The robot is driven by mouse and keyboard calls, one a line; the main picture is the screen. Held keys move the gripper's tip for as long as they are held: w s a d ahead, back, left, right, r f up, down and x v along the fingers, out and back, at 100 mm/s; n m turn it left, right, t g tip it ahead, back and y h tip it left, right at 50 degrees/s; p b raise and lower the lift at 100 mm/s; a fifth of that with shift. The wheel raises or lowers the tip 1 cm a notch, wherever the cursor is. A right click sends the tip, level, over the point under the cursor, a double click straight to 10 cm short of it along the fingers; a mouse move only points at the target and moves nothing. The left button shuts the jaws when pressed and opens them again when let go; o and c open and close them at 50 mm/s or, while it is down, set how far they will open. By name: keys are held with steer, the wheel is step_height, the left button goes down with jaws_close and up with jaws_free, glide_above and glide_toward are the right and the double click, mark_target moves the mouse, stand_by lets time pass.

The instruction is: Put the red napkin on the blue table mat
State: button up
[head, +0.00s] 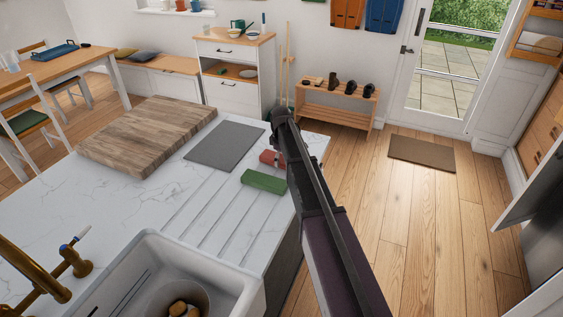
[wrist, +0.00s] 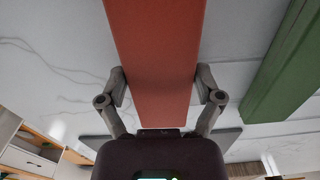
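The red napkin, a folded block (head: 268,157), lies on the white marble counter in the head view, partly hidden by my arm. In the wrist view the red napkin (wrist: 155,50) runs between the fingers of my gripper (wrist: 160,86). One finger is at each long edge, very close to or touching it. I cannot tell whether they squeeze it. In the head view my gripper (head: 283,160) is over the counter's right edge, mostly hidden behind my arm. No blue table mat shows clearly; a dark grey mat (head: 224,145) lies flat on the counter, left of the napkin.
A green folded block (head: 264,181) lies just in front of the napkin. It also shows in the wrist view (wrist: 285,65). A wooden board (head: 148,133) is at the counter's left, a sink (head: 235,278) in front. Grooved counter between them is clear.

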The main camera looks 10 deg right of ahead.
mark_target(281, 158)
steer(key=c, duration=0.3)
steer(key=shift+c, duration=0.2)
steer(key=shift+r, duration=0.15)
step_height(281, 158, up, 4)
steer(key=p, duration=0.3)
steer(key=shift+f+p, duration=0.25)
steer(key=shift+p, duration=0.1)
steer(key=s, duration=0.5)
steer(key=s+p, duration=0.1)
steer(key=s, duration=0.4)
steer(key=s+d+r, duration=0.1)
steer(key=s, duration=0.5)
steer(key=shift+r, duration=0.1)
